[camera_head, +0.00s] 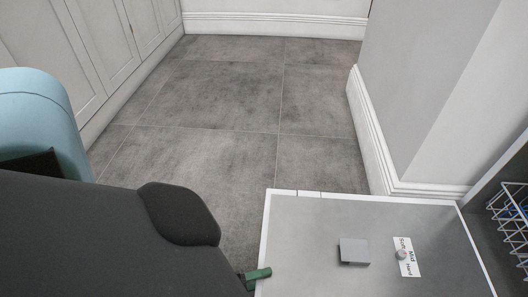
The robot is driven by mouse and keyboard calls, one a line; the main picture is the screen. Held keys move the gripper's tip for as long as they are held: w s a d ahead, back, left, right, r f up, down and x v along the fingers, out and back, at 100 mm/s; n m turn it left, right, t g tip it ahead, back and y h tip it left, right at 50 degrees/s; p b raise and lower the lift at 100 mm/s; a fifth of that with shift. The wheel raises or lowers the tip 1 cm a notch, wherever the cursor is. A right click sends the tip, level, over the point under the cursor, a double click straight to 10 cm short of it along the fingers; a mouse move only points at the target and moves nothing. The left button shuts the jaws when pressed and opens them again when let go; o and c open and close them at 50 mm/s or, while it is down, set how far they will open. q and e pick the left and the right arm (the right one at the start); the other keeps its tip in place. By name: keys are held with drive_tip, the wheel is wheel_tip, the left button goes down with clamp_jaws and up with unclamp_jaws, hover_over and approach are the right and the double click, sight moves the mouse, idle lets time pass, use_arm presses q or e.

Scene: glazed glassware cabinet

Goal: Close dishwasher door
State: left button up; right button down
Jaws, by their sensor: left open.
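The dishwasher door (320,230) lies open and looks about flat at the bottom right, its grey inner face up with a pale rim. A square grey dispenser lid (354,251) and a small dial with a Soft/Mid/Hard label (408,257) are on it. My left gripper (258,273) shows as a small green fingertip at the door's left edge; it overlaps the rim in the picture, and I cannot tell if it touches. It is open; the rest of it is hidden behind my dark arm or cut off below. My right gripper is not in view.
The dishwasher's wire rack (508,222) shows at the right edge, with something blue in it. A white wall corner with skirting (372,130) stands behind the door. White panelled cabinets (75,55) line the left. The grey tiled floor (220,100) between is clear.

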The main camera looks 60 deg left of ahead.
use_arm(q)
drive_tip(key=shift+w+d, duration=0.1)
drive_tip(key=shift+w, duration=0.25)
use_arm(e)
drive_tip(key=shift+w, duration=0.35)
